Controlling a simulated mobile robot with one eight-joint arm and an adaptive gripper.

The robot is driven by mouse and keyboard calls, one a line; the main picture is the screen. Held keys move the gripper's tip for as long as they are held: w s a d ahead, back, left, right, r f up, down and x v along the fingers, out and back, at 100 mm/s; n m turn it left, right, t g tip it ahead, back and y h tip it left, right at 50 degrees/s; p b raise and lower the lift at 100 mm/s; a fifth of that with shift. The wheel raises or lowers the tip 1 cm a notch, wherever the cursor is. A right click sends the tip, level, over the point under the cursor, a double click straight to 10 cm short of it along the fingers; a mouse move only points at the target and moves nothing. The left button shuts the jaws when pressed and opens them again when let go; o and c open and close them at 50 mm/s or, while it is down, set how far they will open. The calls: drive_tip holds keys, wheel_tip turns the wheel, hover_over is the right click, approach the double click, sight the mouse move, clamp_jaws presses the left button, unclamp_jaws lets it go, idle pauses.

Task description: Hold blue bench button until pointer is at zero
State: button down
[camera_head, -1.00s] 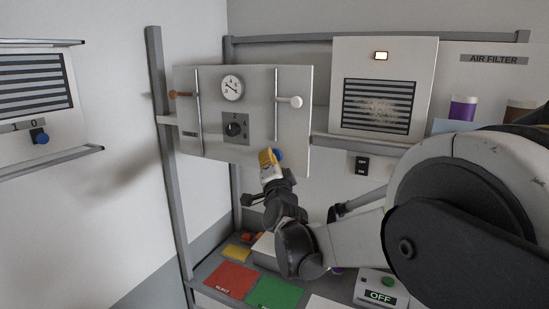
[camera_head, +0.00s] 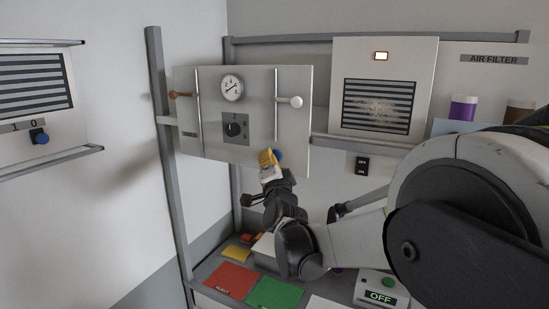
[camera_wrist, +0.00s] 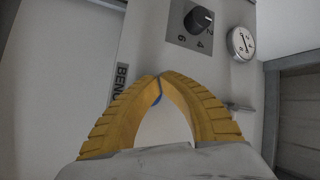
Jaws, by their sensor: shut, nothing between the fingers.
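The blue bench button (camera_head: 279,154) is on the lower part of the grey panel (camera_head: 215,145), partly hidden by my gripper (camera_head: 268,156). My yellow fingers are shut with nothing between them, their tips at the button. In the wrist view, my gripper (camera_wrist: 159,77) has its tips together over the button (camera_wrist: 157,98); only a blue edge shows, beside the lettering "BENC". I cannot tell how far the button is pressed. A round white gauge (camera_head: 232,87) with a dark pointer sits above; it also shows in the wrist view (camera_wrist: 241,44). The exact reading is too small to tell.
A black dial knob (camera_head: 235,128) sits below the gauge. Two vertical rods, with an orange knob (camera_head: 174,94) and a white knob (camera_head: 296,102), flank it. Red (camera_head: 232,279) and green (camera_head: 276,293) mats lie below.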

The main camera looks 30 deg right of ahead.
drive_tip(key=shift+s+a, duration=0.45)
drive_tip(key=shift+a, duration=0.05)
drive_tip(key=shift+a, duration=0.1)
drive_tip(key=shift+s+a, duration=0.8)
drive_tip(key=shift+a, duration=0.15)
drive_tip(key=shift+s+a, duration=0.75)
drive_tip(key=shift+a, duration=0.2)
drive_tip(key=s+a, duration=0.1)
drive_tip(key=a, duration=0.1)
drive_tip(key=s+a, duration=0.2)
